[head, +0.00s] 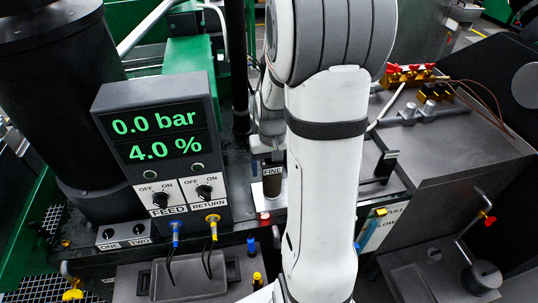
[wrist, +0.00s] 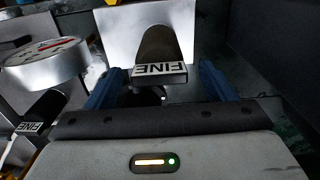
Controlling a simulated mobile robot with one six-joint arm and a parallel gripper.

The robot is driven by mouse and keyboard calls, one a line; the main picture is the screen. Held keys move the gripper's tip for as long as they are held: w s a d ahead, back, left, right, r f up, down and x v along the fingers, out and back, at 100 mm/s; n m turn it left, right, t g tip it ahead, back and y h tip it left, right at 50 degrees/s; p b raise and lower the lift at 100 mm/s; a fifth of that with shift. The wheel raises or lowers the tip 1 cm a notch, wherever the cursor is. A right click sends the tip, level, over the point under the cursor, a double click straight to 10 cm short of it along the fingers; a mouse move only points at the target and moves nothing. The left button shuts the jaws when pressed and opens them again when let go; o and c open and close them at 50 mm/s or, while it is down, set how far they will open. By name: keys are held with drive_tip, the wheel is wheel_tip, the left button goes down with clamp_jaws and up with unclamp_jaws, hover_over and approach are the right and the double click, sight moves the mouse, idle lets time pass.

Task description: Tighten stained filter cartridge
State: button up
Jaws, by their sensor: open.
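A dark, brownish cylinder with a FINE label, seemingly the stained filter cartridge (wrist: 160,42), is in the upper middle of the wrist view, its label upside down. In the head view the FINE-labelled cylinder (head: 272,185) stands just left of my arm. My gripper (wrist: 160,85) is open, with one blue finger on each side of the labelled end. Gaps show between the fingers and the label, and I see no contact. My arm hides most of the gripper in the head view. How tightly the cartridge sits cannot be seen.
A panel (head: 160,150) reads 0.0 bar and 4.0 %, with FEED and RETURN knobs. A round gauge (wrist: 45,62) and another FINE-labelled dark part (wrist: 42,112) are close by on the left in the wrist view. A grey cabinet (head: 460,150) stands right of my arm.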

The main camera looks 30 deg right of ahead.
sight(272, 172)
drive_tip(key=shift+f, duration=1.75)
drive_tip(key=shift+c, duration=0.6)
